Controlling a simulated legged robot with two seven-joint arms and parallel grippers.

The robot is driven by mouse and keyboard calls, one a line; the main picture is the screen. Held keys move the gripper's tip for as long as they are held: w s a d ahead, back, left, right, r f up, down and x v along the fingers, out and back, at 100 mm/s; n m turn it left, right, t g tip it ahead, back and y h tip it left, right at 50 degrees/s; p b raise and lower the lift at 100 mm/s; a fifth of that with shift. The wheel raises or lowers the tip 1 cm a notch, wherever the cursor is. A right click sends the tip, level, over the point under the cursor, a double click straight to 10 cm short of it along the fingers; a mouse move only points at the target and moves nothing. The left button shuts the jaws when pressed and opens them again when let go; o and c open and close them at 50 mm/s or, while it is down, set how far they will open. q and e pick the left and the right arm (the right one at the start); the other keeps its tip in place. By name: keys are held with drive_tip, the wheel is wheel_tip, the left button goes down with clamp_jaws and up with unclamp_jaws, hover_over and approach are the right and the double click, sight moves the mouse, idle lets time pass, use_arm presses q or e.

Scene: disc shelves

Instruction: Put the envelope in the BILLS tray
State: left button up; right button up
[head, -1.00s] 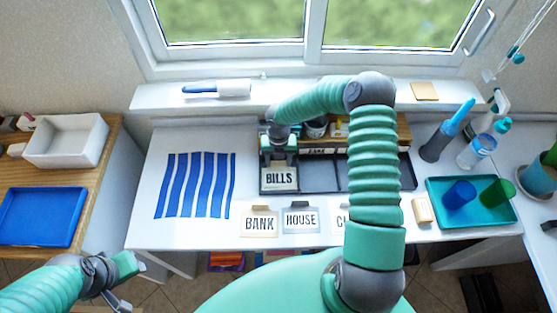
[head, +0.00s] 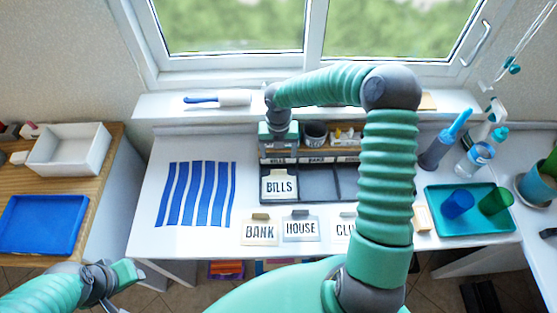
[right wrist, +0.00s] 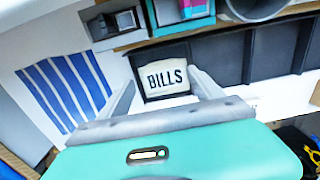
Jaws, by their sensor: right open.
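The BILLS envelope (head: 279,185), cream with black letters, lies in the leftmost compartment of the dark divided tray (head: 319,183). A small label on the rack behind that compartment appears to read BILLS. My right gripper (head: 279,142) is just behind and above the envelope, open and empty. In the right wrist view the envelope (right wrist: 167,80) shows beyond and between its two spread fingers (right wrist: 163,84), apart from them as far as I can tell. My left gripper (head: 128,285) is at the lower left, away from the tray; its jaws are unclear.
BANK (head: 260,231), HOUSE (head: 301,228) and a partly hidden third envelope (head: 343,227) lie along the table's front. A striped blue cloth (head: 197,195) is left. A teal tray with cups (head: 470,223) and bottles are right. My right arm hides part of the dark tray.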

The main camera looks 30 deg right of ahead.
drive_tip(key=s+a+r+m, duration=0.2)
drive_tip(key=s+m, duration=0.3)
drive_tip(key=m, duration=0.5)
drive_tip(key=s+a+r+m+t, duration=0.1)
drive_tip(key=s+a+r+m, duration=0.2)
drive_tip(key=m, duration=0.7)
drive_tip(key=s+a+r+m+t, duration=0.1)
drive_tip(key=s+a+r+m, duration=0.2)
drive_tip(key=s+a+m, duration=0.3)
drive_tip(key=s+m, duration=0.1)
drive_tip(key=m, duration=0.2)
drive_tip(key=shift+s+a+m, duration=0.2)
drive_tip(key=shift+s+m, duration=0.2)
